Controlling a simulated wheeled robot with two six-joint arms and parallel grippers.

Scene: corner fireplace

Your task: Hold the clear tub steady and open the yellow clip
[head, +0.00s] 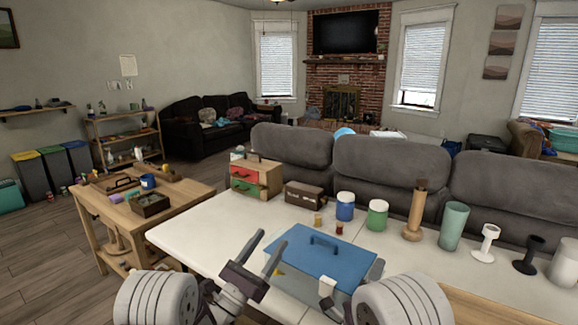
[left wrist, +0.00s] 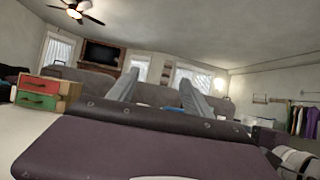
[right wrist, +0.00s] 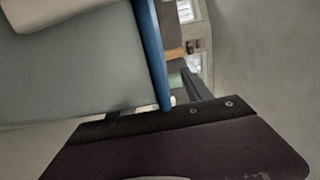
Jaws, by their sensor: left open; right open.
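The clear tub (head: 309,287) with a blue handled lid (head: 318,262) stands at the table's front. A small yellow patch, seemingly the yellow clip (head: 278,271), shows at its left side, mostly hidden by my left gripper. A white clip (head: 327,286) is on its front. My left gripper (head: 265,251) is open and empty, just left of the tub; its spread fingers also show in the left wrist view (left wrist: 160,92). My right gripper (head: 375,270) is open at the tub's right side, mostly hidden by my arm; the right wrist view shows the tub wall (right wrist: 70,70) and lid edge (right wrist: 150,50) very close.
Behind the tub stand small jars, a blue jar (head: 345,206), a green jar (head: 377,214), a brown box (head: 305,195) and a drawer box (head: 256,176). Several tall vessels line the right. The table (head: 200,235) is clear to the left.

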